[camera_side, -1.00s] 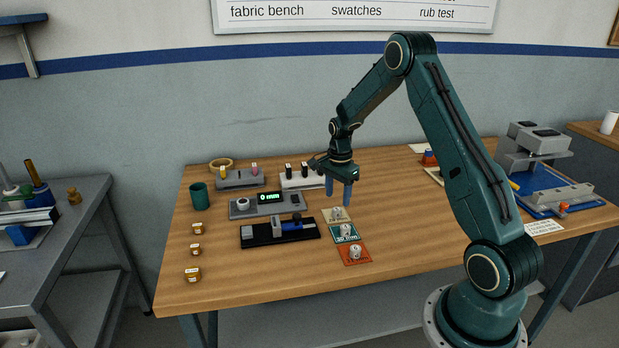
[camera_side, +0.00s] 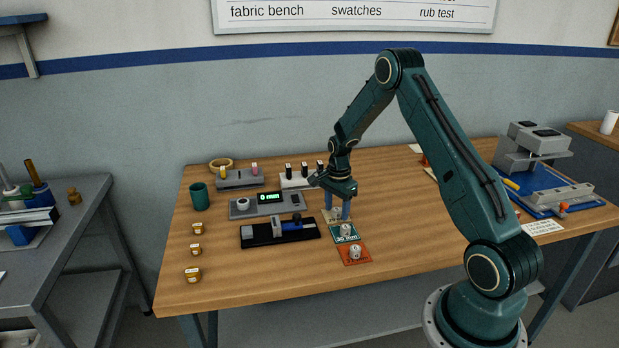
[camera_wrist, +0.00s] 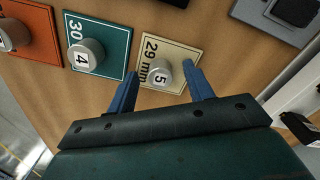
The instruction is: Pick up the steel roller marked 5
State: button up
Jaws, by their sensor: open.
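The steel roller marked 5 (camera_wrist: 159,73) stands upright on a cream card reading "29 mm" (camera_wrist: 178,50) in the wrist view. My gripper (camera_wrist: 160,82) is open, with one blue finger to each side of this roller. I cannot tell whether either finger touches it. In the side view my gripper (camera_side: 336,212) is low over the cream card and its fingers mostly hide the roller. The roller marked 4 (camera_wrist: 86,55) stands on a teal card (camera_wrist: 104,33) to the left in the wrist view. Another roller (camera_side: 355,252) stands on an orange card (camera_side: 362,260).
A black fixture with a blue slide (camera_side: 280,230) and a grey gauge with a lit display (camera_side: 267,205) lie left of the cards. Small amber jars (camera_side: 193,274) and a green cup (camera_side: 199,196) stand farther left. The wooden table (camera_side: 430,235) is clear right of the cards.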

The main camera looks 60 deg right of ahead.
aim_at(337, 209)
grip_shut()
dwell(0.3)
jog(key=shift+r, duration=0.15)
notch_tip(337, 209, up, 20)
dwell(0.7)
dwell(0.4)
